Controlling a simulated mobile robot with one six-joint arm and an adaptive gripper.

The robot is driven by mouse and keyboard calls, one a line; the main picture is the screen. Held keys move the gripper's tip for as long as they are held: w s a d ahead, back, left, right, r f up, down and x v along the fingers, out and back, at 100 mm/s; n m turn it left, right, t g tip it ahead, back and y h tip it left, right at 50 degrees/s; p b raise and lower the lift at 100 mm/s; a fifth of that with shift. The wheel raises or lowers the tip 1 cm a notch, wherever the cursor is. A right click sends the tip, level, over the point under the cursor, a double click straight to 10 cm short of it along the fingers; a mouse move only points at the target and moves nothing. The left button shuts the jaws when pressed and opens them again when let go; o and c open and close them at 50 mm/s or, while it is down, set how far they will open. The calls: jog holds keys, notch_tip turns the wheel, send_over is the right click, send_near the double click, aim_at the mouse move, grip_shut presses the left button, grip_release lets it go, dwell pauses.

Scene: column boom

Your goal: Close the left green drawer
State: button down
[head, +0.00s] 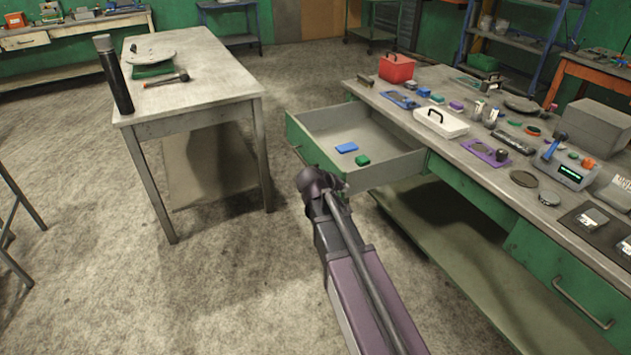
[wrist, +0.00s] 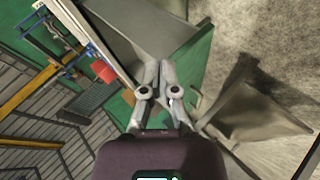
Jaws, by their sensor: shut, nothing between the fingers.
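The left green drawer (head: 304,145) is pulled far out of the workbench in the head view. Its grey inside holds a blue block (head: 346,148) and a green block (head: 362,160). My gripper (head: 341,186) is at the near end of the drawer front, largely hidden behind my wrist. In the wrist view my gripper (wrist: 160,64) is shut with nothing between its fingers, and the drawer's green front (wrist: 195,68) is right beside the fingertips. I cannot tell whether they touch it.
The workbench (head: 455,150) carries a red box (head: 396,68), a white box (head: 440,122) and several small tools. A second green drawer (head: 560,275) at the right is shut. A separate table (head: 200,85) stands left, with open floor between it and the drawer.

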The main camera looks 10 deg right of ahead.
jog(key=w+a+f+n+t+b, duration=0.8)
jog(key=w+a+f+b, duration=0.3)
jog(key=b, duration=1)
jog(key=w+a+t, duration=0.1)
jog(key=w+a, duration=0.1)
jog(key=w, duration=0.2)
jog(key=shift+w+n, duration=0.3)
jog(key=shift+n, duration=0.1)
jog(key=shift+w+d+f, duration=0.1)
send_near(319, 163)
jog(key=w, duration=0.5)
jog(key=shift+w+d+f, duration=0.25)
jog(key=shift+d+f, duration=0.15)
jog(key=shift+d, duration=0.2)
jog(key=shift+w+d, duration=0.3)
jog(key=shift+d, duration=0.6)
